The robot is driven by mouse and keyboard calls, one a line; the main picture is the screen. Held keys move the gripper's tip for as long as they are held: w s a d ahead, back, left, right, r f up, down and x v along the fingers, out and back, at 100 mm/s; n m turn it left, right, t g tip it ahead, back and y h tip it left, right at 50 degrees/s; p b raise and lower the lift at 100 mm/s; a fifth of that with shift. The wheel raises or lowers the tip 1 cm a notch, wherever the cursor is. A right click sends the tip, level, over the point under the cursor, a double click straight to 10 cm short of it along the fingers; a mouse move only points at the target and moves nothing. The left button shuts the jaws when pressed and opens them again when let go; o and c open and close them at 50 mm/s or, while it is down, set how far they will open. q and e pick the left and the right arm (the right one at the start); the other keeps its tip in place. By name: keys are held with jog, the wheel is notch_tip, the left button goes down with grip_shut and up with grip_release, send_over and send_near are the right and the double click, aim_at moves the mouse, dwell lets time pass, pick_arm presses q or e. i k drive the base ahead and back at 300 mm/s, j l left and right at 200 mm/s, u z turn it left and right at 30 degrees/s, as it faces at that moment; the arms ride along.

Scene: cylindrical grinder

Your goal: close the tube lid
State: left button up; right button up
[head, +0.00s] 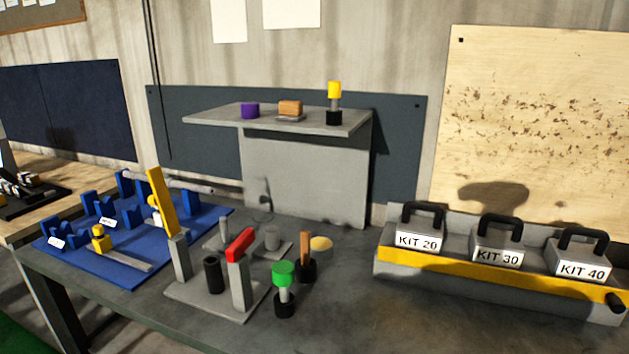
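I cannot tell for sure which thing is the tube or its lid. A short dark open cylinder (212,275) stands upright on a grey base plate (196,298), between two grey posts. One post carries a tilted yellow bar (162,202), the other a red bar (240,245). A flat yellowish disc (321,243) lies on the bench behind. A small grey cylinder (272,238) stands on another grey plate. Neither of my grippers is in view.
A blue fixture board (130,282) fills the bench's left. A green-topped tool (284,285) and a wooden-handled tool (305,258) stand near the middle. A raised grey shelf (222,117) holds small parts. A kit rack (392,268) stands right; the front bench is clear.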

aim_at(161, 198)
jog(key=j+z, duration=0.85)
jog(key=k+j, duration=0.1)
jog(key=j, duration=0.35)
jog(key=j+z, duration=0.1)
jog(key=j, duration=0.3)
jog(key=k+j, duration=0.15)
jog(key=j, duration=0.3)
jog(key=k+j, duration=0.1)
jog(key=j, duration=0.3)
jog(key=k+j+z, duration=0.1)
jog(key=j, duration=0.3)
jog(key=k+j, duration=0.1)
jog(key=j, duration=0.35)
jog(key=k+j+z, duration=0.1)
jog(key=j, duration=0.3)
jog(key=k+j, duration=0.15)
jog(key=j, duration=0.25)
